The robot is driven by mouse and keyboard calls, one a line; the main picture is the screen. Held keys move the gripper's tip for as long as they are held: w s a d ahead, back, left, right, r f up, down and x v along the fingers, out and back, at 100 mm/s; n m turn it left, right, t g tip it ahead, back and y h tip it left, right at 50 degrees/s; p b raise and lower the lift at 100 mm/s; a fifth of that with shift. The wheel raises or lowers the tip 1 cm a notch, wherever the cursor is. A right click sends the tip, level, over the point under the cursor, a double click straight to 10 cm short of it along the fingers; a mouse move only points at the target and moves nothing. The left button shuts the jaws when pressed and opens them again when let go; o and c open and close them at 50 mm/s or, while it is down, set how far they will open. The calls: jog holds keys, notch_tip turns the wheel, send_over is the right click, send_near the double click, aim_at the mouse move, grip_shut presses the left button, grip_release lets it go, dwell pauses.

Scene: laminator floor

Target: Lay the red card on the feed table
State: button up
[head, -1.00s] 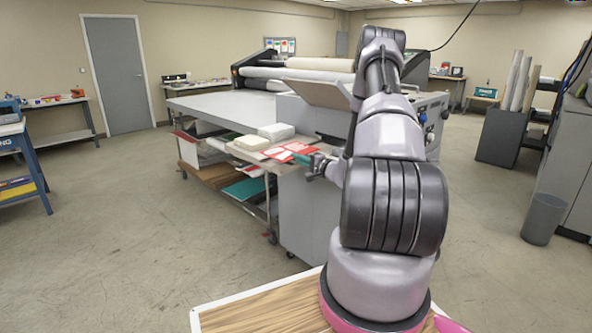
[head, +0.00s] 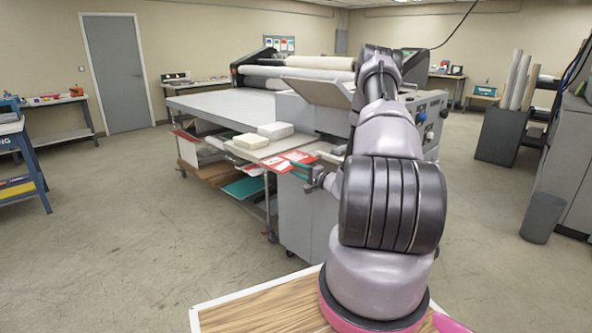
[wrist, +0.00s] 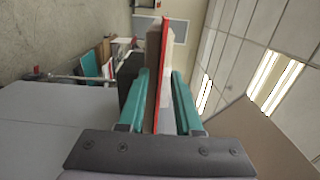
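The red card (head: 278,162), with white patches on its face, shows in the head view beside the stacks on the low side surface. My gripper (head: 304,172) is at its near right edge. In the wrist view the card (wrist: 165,45) is seen almost edge-on, red on one side and brown on the other. It runs between the teal fingers of my gripper (wrist: 160,95), which close on both its sides. The feed table (head: 215,104) is the wide, light grey, bare surface before the laminator's rollers. The exact gap between card and side surface cannot be told.
White and cream stacks (head: 275,130) stand on the side surface (head: 268,151). Shelves below hold boards and a green sheet (head: 243,188). The laminator's raised panel (head: 316,93) is close behind my arm. A grey bin (head: 542,217) stands at right.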

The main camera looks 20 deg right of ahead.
jog(key=v, duration=1.1)
jog(key=s+a+r+n+g+y, duration=0.2)
jog(key=s+a+r+n+g, duration=0.15)
jog(key=a+r, duration=0.35)
jog(key=s+a+r+n+g+y, duration=0.25)
jog(key=a+r+g, duration=0.25)
jog(key=a+r, duration=0.25)
jog(key=s+a+r+n+g+y, duration=0.1)
jog(key=s+a+r+n+g, duration=0.2)
jog(key=a+r+g, duration=0.35)
jog(key=s+a+r+t+h, duration=0.1)
jog(key=s+r+t+h, duration=0.4)
jog(key=s+r+h, duration=0.5)
jog(key=s+r, duration=0.5)
jog(key=s, duration=0.2)
jog(key=shift+s+r+n, duration=0.25)
jog(key=shift+n, duration=0.05)
